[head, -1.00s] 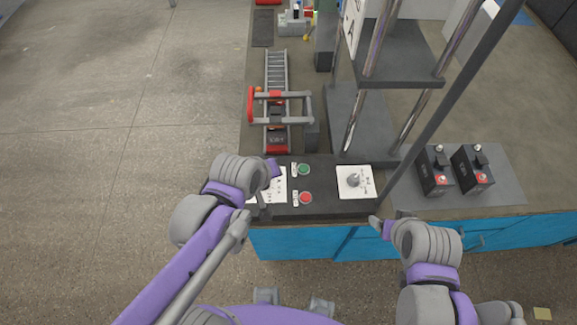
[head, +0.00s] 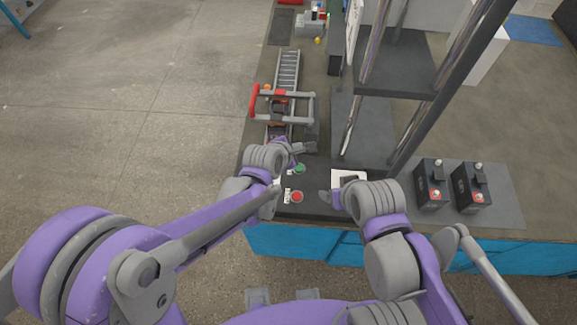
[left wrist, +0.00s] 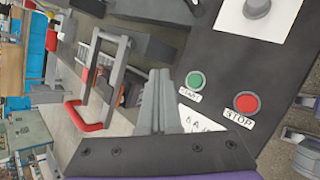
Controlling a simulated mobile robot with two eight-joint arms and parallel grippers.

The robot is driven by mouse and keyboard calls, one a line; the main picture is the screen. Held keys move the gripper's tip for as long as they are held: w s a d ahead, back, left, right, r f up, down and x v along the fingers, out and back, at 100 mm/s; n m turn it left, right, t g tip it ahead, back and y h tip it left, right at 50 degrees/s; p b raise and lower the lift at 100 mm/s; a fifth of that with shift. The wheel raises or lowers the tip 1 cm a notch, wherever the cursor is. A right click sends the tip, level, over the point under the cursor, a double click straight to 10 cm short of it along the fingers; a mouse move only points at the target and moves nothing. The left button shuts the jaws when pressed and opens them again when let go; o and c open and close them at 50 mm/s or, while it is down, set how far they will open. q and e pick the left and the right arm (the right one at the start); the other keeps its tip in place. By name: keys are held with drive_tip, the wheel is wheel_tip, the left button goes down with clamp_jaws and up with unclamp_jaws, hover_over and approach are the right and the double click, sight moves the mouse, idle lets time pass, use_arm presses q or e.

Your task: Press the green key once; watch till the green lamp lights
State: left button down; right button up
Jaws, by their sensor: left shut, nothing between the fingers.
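The green key (head: 299,168) is a round button on the dark panel (head: 310,212) at the bench's front edge. It also shows in the left wrist view (left wrist: 195,80), with a white label beside it. My left gripper (head: 303,147) is shut and empty, just beyond the green key in the head view. In the left wrist view its closed fingers (left wrist: 155,100) are beside the green key, with a visible gap in the picture. My right gripper (head: 328,197) is over the panel's right part; its finger opening is unclear. I cannot make out a lit green lamp.
A red STOP button (head: 297,197) lies nearer me than the green key. A white plate (head: 347,176) with a knob is partly hidden by my right arm. A conveyor (head: 288,72) with a red-ended frame stands behind. Two black batteries (head: 432,183) stand right, beyond metal posts.

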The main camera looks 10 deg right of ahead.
use_arm(q)
drive_tip(key=shift+f, duration=0.1)
use_arm(e)
drive_tip(key=shift+a, duration=0.15)
use_arm(q)
drive_tip(key=shift+f, duration=0.1)
drive_tip(key=b, duration=0.4)
hover_over(297, 170)
wheel_tip(297, 170, down, 8)
drive_tip(key=shift+r, duration=0.1)
drive_tip(key=shift+f+b, duration=0.4)
drive_tip(key=shift+b, duration=0.05)
use_arm(e)
wheel_tip(297, 170, down, 7)
drive_tip(key=s, duration=0.2)
drive_tip(key=shift+s+r+g, duration=0.2)
drive_tip(key=shift+s+g, duration=0.05)
drive_tip(key=shift+g, duration=0.05)
use_arm(q)
drive_tip(key=shift+w, duration=0.1)
use_arm(e)
drive_tip(key=shift+w, duration=0.1)
use_arm(q)
drive_tip(key=shift+f, duration=0.1)
use_arm(e)
drive_tip(key=shift+f, duration=0.1)
idle(0.5)
